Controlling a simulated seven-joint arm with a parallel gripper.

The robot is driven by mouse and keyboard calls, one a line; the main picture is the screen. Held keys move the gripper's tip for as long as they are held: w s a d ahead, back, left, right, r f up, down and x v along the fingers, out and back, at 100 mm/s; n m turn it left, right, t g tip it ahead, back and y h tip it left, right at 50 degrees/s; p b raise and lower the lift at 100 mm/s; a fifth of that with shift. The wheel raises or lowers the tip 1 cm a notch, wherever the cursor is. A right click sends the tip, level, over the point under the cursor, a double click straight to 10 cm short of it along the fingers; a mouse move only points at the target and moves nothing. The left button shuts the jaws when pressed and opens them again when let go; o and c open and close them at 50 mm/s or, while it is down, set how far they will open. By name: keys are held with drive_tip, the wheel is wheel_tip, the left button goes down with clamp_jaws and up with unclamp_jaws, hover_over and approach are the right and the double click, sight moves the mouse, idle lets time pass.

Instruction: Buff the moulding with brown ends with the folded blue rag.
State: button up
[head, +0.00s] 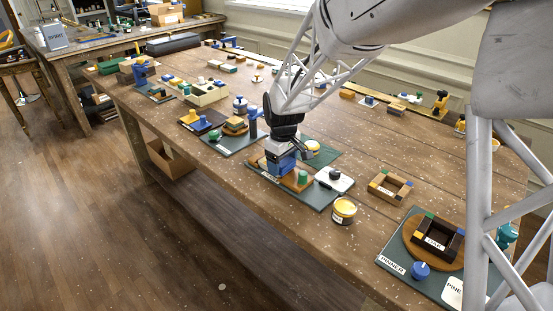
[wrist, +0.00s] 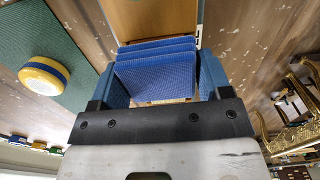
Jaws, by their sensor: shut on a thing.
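My gripper (wrist: 162,82) has blue fingers and is shut on the folded blue rag (wrist: 155,65), whose stacked ribbed layers show between them in the wrist view. In the head view my gripper (head: 282,163) is low over a brown wooden board (head: 297,184) on a dark green mat. The fingers largely hide the rag there. An orange-brown wooden surface (wrist: 155,18) lies beyond the rag in the wrist view. I cannot tell whether the rag touches it. I cannot make out for sure which piece is the moulding with brown ends; it may be hidden by my gripper.
A yellow-banded jar (head: 344,211) and a white plate with a black knob (head: 334,179) stand right of my gripper. A wooden frame with coloured corners (head: 390,188) and a dark frame (head: 437,240) lie farther right. Bare tabletop (head: 300,222) shows near the front edge.

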sight(265, 158)
drive_tip(key=shift+s+d, duration=0.3)
drive_tip(key=shift+s, duration=0.05)
drive_tip(key=shift+w+a+r, duration=0.1)
drive_tip(key=shift+w+a, duration=0.75)
drive_tip(key=shift+a, duration=0.05)
drive_tip(key=shift+w+a, duration=0.2)
drive_tip(key=shift+w, duration=0.05)
drive_tip(key=shift+w+a, duration=1.3)
drive_tip(key=shift+a, duration=0.05)
drive_tip(key=shift+w+a, duration=0.25)
drive_tip(key=shift+w, duration=0.05)
drive_tip(key=shift+w+a, duration=0.25)
wheel_tip(265, 158, up, 8)
drive_tip(key=shift+s, duration=0.1)
drive_tip(key=shift+s+d, duration=0.1)
